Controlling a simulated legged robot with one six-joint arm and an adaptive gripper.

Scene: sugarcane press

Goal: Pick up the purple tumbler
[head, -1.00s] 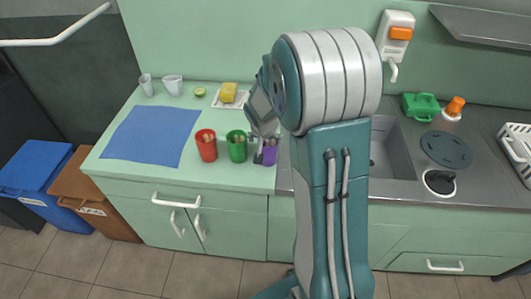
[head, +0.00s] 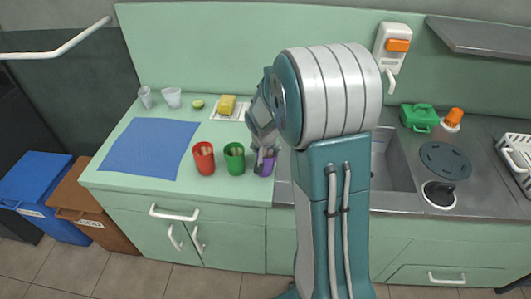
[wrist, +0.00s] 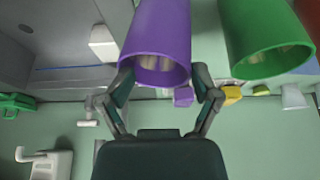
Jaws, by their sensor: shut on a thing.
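The purple tumbler (head: 266,164) is at the counter's right front edge, beside the sink, in the head view. It looks slightly tilted there, and my gripper (head: 262,150) partly covers it. In the wrist view the purple tumbler (wrist: 160,30) is large at top centre, its rim facing the camera, with something pale inside. The two fingers of my gripper (wrist: 163,78) press on opposite sides near the rim. I cannot tell whether its base touches the counter.
A green tumbler (head: 235,160) stands close left of the purple one, with a red tumbler (head: 204,160) beyond it. A blue mat (head: 150,148), a yellow sponge (head: 226,104) and pale cups (head: 172,98) are farther left and back. The sink (head: 392,165) is right.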

